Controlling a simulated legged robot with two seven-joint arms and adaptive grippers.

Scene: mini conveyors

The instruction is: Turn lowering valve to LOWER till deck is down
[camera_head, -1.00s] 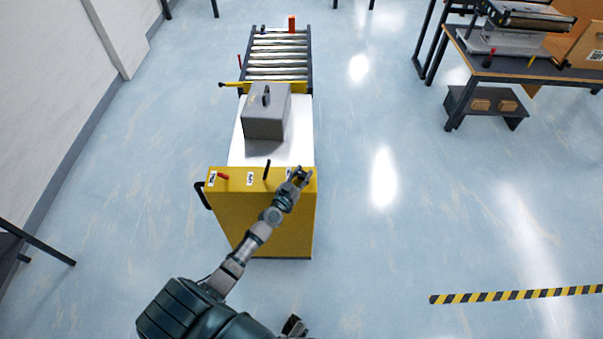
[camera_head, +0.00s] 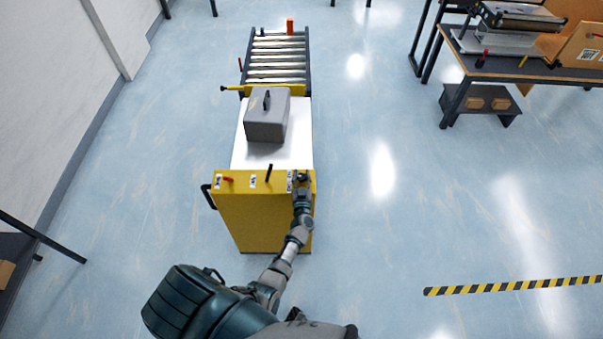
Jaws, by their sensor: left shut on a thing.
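The yellow lift cart (camera_head: 258,222) stands in the middle of the view, its top panel facing me. The panel carries a red lever (camera_head: 228,179) at left, a black lever (camera_head: 269,172) in the middle and small white labels. My left gripper (camera_head: 301,179) is at the panel's right end, shut on what appears to be the lowering valve, which the fingers mostly hide. The white deck (camera_head: 240,152) lies behind the panel with a grey case (camera_head: 267,117) on it. I cannot tell the deck's height exactly. My right gripper is not in view.
A workbench (camera_head: 510,68) stands at the upper right. The floor right of the cart is clear.

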